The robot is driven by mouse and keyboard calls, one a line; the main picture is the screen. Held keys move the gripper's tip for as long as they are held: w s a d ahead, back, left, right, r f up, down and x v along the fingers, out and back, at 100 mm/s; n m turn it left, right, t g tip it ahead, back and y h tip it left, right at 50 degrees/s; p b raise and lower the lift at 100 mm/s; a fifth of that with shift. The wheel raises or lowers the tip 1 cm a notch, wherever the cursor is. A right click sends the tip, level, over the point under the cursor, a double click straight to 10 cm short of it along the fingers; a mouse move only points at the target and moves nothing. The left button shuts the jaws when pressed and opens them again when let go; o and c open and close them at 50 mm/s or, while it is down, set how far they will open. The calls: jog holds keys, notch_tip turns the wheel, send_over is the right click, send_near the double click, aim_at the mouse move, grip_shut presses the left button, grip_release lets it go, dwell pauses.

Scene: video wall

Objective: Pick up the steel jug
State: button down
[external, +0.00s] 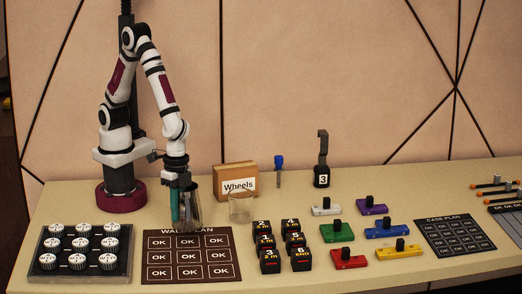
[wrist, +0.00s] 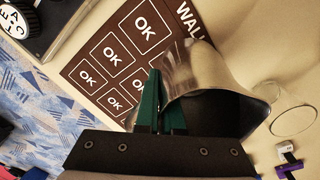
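The steel jug (external: 193,212) is a shiny grey vessel that stands upright at the top edge of the wall plan board in the external view. In the wrist view the jug (wrist: 207,72) fills the middle right, with its wide dark opening toward the camera. My gripper (external: 176,205) points down at the jug's left side. In the wrist view its teal fingers (wrist: 157,100) are close together with the jug's wall between them, one outside and one at the opening. Whether the jug's base touches the surface cannot be told.
The wall plan board (external: 155,272) lies below the jug. A clear glass (external: 240,207) stands close to its right, with a cardboard "Wheels" box (external: 237,179) behind. A dark tray (external: 42,262) of white round pieces lies left. Black numbered blocks (external: 268,260) stand farther right.

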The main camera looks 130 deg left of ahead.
jog(key=s+d+r, duration=0.6)
jog(key=s+d, duration=0.2)
jog(key=shift+d+r, duration=0.25)
jog(key=shift+r, duration=0.15)
jog(key=shift+w, duration=0.1)
dwell(2.6)
